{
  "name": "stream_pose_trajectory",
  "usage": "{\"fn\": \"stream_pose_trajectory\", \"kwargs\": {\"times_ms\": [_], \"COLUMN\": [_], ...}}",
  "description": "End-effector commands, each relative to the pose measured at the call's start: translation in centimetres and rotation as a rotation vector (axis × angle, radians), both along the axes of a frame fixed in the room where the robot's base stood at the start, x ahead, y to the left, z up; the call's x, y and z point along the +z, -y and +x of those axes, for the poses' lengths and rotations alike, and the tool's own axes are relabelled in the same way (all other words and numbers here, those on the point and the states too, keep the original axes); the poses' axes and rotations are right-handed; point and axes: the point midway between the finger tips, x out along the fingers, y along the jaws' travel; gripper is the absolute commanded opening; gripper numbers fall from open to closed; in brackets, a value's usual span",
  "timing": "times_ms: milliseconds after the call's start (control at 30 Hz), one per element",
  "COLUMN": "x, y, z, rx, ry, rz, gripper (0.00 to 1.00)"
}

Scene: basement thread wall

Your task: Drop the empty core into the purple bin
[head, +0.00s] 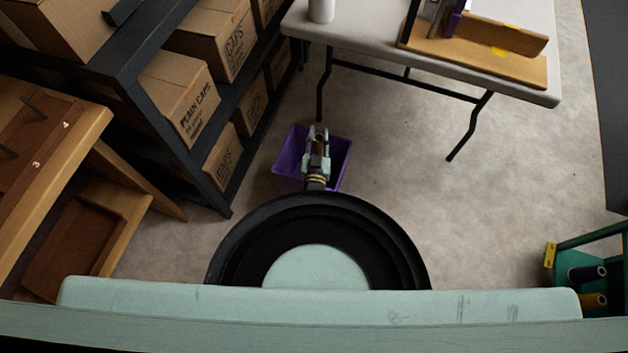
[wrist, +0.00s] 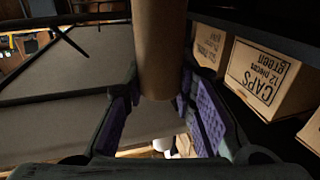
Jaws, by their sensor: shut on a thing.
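The purple bin (head: 290,157) stands on the floor in front of my base in the head view. My gripper (head: 318,143) is over the bin's opening as seen from above; its height above the rim I cannot tell. In the wrist view my gripper (wrist: 168,115) is shut on the brown cardboard core (wrist: 160,45), which is bare of thread. In the head view the core (head: 319,141) shows as a small brown patch between the fingers. The bin is not visible in the wrist view, and its inside is mostly hidden by my gripper.
A black shelf (head: 172,130) with cardboard cap boxes (head: 180,95) stands left of the bin. A folding table (head: 380,45) with a wooden stand (head: 475,55) is behind it. A wooden drawer unit (head: 70,140) is at far left, and a green rack (head: 580,265) at right. Floor right of the bin is clear.

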Motion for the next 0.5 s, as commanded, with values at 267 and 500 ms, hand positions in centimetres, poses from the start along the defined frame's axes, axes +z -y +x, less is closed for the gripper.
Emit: {"fn": "stream_pose_trajectory", "kwargs": {"times_ms": [267,500], "x": [-0.96,-0.96], "y": [0.01,0.01], "z": [0.02,0.01], "rx": [0.000,0.000], "ry": [0.000,0.000], "rz": [0.000,0.000], "gripper": [0.00,0.33]}}
